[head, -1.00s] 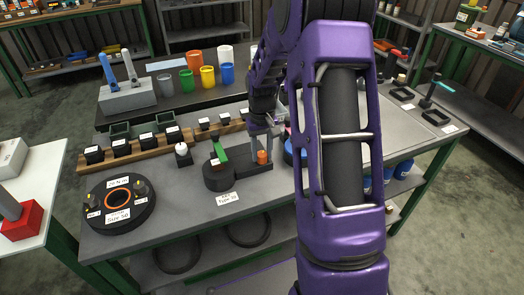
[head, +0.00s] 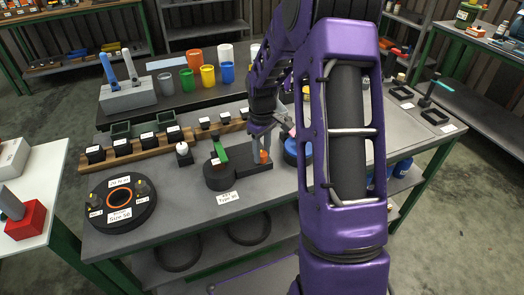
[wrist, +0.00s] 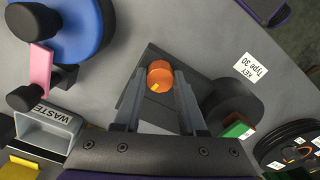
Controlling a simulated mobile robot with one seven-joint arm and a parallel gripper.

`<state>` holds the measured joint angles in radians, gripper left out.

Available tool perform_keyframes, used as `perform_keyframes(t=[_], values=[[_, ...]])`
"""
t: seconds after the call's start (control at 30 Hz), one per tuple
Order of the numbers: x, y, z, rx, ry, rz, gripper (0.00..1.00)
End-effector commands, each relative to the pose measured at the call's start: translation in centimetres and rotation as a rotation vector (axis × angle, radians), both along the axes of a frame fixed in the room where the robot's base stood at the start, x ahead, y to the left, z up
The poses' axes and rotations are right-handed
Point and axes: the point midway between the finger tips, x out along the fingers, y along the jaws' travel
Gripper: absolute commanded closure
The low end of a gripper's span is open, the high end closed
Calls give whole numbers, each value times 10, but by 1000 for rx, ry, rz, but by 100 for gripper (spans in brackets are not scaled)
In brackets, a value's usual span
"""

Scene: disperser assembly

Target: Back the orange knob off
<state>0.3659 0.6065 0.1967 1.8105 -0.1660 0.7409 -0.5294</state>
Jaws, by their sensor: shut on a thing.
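The orange knob (wrist: 160,75) is a short upright cylinder with a small yellow mark, on the rectangular end of a dark fixture (wrist: 138,103). In the head view the knob (head: 264,157) is partly hidden by a finger. My gripper (wrist: 160,82) has one finger on each side of the knob and is shut on it. In the head view my gripper (head: 262,154) points down at the knob from above. The fixture's other end is a round black drum (head: 219,177) with a green piece (head: 220,152) on top.
A blue round unit with a pink bar (wrist: 68,30) stands close beside the fixture, with a grey waste bin (wrist: 47,125) near it. A card reading "KEY Type 30" (wrist: 257,67) lies by the drum. A black ring-shaped unit (head: 120,205) sits at the table's left.

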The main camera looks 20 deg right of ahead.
Motion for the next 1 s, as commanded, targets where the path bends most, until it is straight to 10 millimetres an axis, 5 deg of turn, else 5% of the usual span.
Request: perform_keyframes(t=[0.33, 0.37, 0.53, 0.83, 1.0], values=[[1, 0, 1, 0, -2, 2, 100], [1, 0, 1, 0, -2, 2, 58], [1, 0, 1, 0, -2, 2, 30], [0, 0, 2, 0, -1, 2, 30], [1, -1, 20, -1, -4, 2, 30]])
